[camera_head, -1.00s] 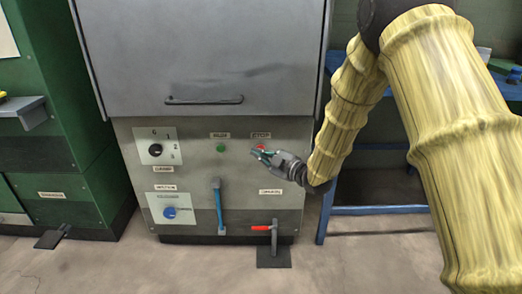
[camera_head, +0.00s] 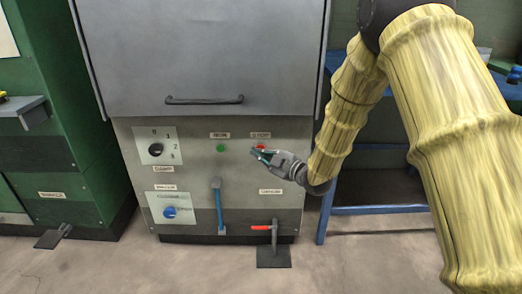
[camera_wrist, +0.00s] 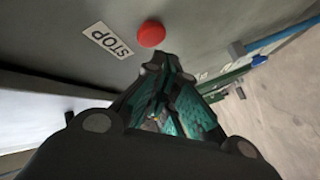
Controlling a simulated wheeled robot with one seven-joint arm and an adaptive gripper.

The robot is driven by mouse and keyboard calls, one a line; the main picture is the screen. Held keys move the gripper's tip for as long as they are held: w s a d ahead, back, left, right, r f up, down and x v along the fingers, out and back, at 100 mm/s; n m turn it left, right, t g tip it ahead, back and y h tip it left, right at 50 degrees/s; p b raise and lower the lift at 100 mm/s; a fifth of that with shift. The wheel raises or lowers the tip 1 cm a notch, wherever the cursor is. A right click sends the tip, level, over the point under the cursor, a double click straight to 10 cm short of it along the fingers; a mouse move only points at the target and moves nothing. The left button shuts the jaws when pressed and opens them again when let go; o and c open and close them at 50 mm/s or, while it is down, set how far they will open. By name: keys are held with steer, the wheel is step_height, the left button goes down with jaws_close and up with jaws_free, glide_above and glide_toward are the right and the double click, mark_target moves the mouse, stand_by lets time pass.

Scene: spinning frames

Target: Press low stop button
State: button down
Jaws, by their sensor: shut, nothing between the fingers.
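The red stop button (camera_wrist: 151,34) sits on the grey machine panel, beside a white label reading STOP (camera_wrist: 109,40) in the wrist view. In the head view the red button (camera_head: 260,147) shows just below its label (camera_head: 260,135), partly covered by my gripper. My gripper (camera_head: 256,153) is shut and empty, its tips at the lower edge of the button in the head view. In the wrist view my gripper (camera_wrist: 160,62) has its fingertips close below the button. I cannot tell whether they touch it.
A green button (camera_head: 221,148) is left of the red one. A dial (camera_head: 155,149), a blue knob (camera_head: 169,212), a blue-handled lever (camera_head: 219,205) and a red-handled lever (camera_head: 262,228) are also on the machine. A blue frame (camera_head: 375,210) stands at right.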

steer(key=shift+w, duration=0.15)
steer(key=shift+w, duration=0.3)
steer(key=shift+w+p, duration=0.3)
steer(key=shift+w, duration=0.25)
stand_by(1.5)
steer(key=shift+s, duration=0.95)
steer(key=shift+s+p, duration=0.65)
steer(key=shift+s, duration=1.9)
